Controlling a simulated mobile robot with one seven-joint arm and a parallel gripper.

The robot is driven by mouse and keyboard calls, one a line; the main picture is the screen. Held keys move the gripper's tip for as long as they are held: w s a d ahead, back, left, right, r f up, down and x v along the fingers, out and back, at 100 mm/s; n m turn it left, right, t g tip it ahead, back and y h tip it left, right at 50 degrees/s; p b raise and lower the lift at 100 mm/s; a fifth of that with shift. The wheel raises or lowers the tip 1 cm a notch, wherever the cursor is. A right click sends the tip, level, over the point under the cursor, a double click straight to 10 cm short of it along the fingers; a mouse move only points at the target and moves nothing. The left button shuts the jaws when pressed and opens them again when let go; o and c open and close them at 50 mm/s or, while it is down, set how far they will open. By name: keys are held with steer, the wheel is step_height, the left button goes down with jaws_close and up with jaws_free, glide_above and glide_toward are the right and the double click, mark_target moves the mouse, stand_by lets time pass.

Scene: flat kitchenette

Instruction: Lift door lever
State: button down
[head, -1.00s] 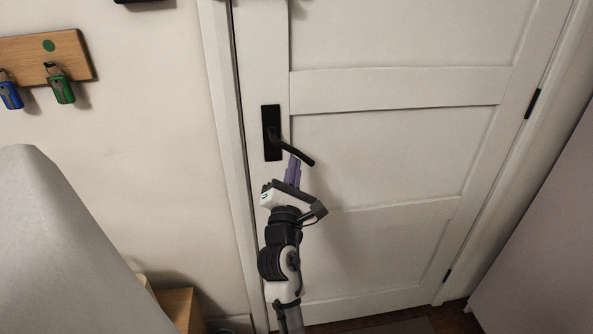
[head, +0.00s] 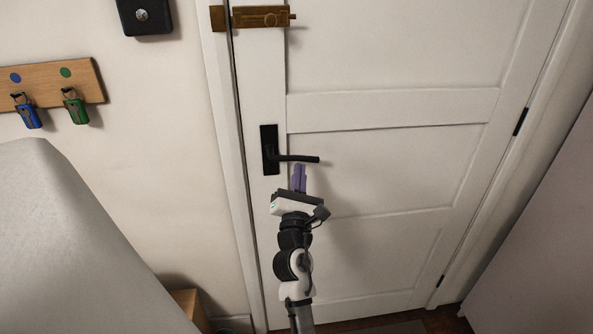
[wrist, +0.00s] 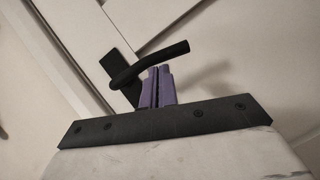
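The black door lever (head: 298,158) sits on a black backplate (head: 269,150) on the white door (head: 385,165). It points right and lies about level in the head view. My gripper (head: 299,170) is just below the lever, its purple fingers pointing up at it. In the wrist view the lever (wrist: 150,65) crosses just beyond the fingertips (wrist: 158,72). The two fingers are together with only a thin line between them and nothing held. I cannot tell for sure whether the fingertips touch the lever's underside.
A brass bolt (head: 262,17) is at the door's upper left, and a black box (head: 145,16) is on the wall. A wooden rack (head: 55,84) holds blue and green key fobs. A grey rounded surface (head: 70,240) fills the lower left. Door hinges are on the right.

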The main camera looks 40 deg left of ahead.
steer(key=shift+w+d+r+p, duration=0.15)
steer(key=shift+w+r+p, duration=0.05)
steer(key=shift+r+p, duration=0.25)
steer(key=shift+w+d+r, duration=0.1)
steer(key=shift+r, duration=0.05)
stand_by(0.3)
